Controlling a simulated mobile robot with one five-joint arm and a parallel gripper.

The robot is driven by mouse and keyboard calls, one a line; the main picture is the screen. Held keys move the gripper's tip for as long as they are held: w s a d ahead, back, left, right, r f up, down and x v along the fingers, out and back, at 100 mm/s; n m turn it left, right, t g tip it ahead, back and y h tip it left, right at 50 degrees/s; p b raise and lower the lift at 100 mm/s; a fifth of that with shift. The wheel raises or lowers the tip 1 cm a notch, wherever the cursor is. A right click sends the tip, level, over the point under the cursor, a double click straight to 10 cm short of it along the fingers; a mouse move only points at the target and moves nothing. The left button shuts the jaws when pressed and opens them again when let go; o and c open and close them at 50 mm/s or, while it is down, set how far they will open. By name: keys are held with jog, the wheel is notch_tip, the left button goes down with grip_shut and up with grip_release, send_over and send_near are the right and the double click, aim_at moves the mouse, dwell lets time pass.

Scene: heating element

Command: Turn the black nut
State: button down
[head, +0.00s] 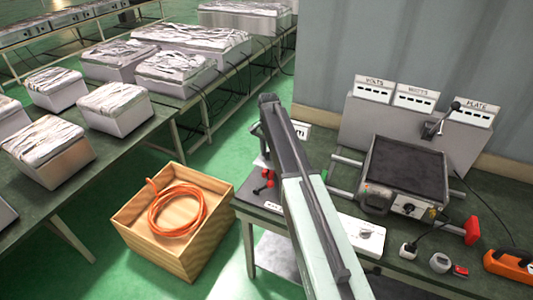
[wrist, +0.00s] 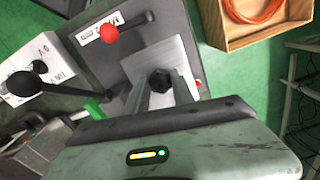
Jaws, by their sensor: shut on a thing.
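The black nut (wrist: 159,79) shows in the wrist view, standing on a light grey metal plate (wrist: 158,53) on the dark bench. My gripper (wrist: 161,86) has one finger on each side of the nut and is shut on it. In the head view my arm runs up the middle and hides the nut and the fingers.
Close by are a red-knobbed lever (wrist: 110,33), a black ball-ended lever (wrist: 25,83) and a green part (wrist: 95,107). A wooden crate (head: 190,265) with orange cable stands on the floor. A hot-plate device (head: 403,172) sits right on the bench.

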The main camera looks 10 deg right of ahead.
aim_at(268, 154)
jog(key=shift+w+m, duration=0.15)
jog(key=shift+m, duration=1.75)
jog(key=c, duration=1.1)
grip_release()
jog(key=shift+r, duration=0.1)
notch_tip(268, 154, up, 8)
jog(key=p, duration=0.8)
jog(key=shift+f, duration=0.2)
